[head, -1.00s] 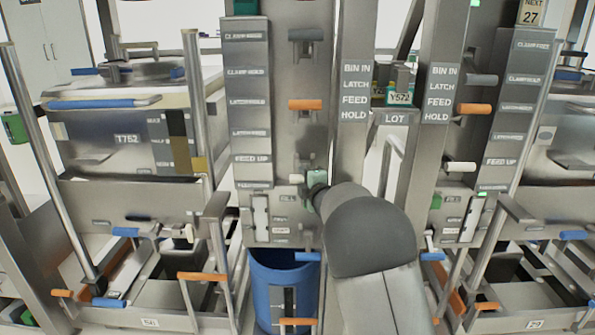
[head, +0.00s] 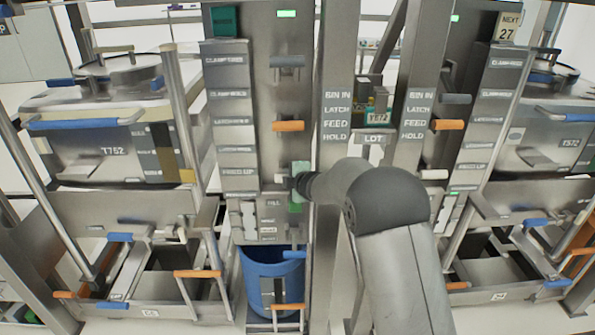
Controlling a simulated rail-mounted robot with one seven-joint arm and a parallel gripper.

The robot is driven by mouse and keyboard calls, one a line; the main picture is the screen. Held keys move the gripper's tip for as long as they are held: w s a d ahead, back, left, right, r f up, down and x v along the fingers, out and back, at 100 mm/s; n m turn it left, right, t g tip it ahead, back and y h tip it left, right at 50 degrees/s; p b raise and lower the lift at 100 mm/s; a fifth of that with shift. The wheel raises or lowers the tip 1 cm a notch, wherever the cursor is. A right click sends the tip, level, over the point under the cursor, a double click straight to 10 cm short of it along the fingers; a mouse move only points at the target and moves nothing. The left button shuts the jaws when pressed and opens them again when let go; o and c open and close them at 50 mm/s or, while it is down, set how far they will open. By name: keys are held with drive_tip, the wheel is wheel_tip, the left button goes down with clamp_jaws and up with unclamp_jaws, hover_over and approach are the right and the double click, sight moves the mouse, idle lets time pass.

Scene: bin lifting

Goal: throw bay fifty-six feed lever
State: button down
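The left bay's column carries a grey lever (head: 287,62), an orange lever (head: 288,126) and a cream lever (head: 282,181) low down. My gripper (head: 297,188) is at the cream lever, at its right end. Its green fingertips show apart, one above and one below the lever's height; whether they touch it I cannot tell. My wrist hides part of the column to the right. The label plate (head: 337,115) reads BIN IN, LATCH, FEED, HOLD. The left bay's floor number plate (head: 150,313) is too small to read surely.
The right bay's column has a similar grey lever (head: 455,98), orange lever (head: 447,125) and cream lever (head: 432,174). A blue bin (head: 255,268) stands below the left column. A vessel marked T752 (head: 90,150) is at left. Steel posts and orange-ended handles (head: 198,274) crowd the low area.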

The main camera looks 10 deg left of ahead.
drive_tip(key=shift+w+r, duration=0.1)
drive_tip(key=shift+r, duration=0.1)
drive_tip(key=c, duration=1.2)
unclamp_jaws()
drive_tip(key=shift+o, duration=0.2)
drive_tip(key=shift+f, duration=0.1)
drive_tip(key=b+v, duration=0.2)
drive_tip(key=v, duration=1.5)
drive_tip(key=shift+s, duration=0.25)
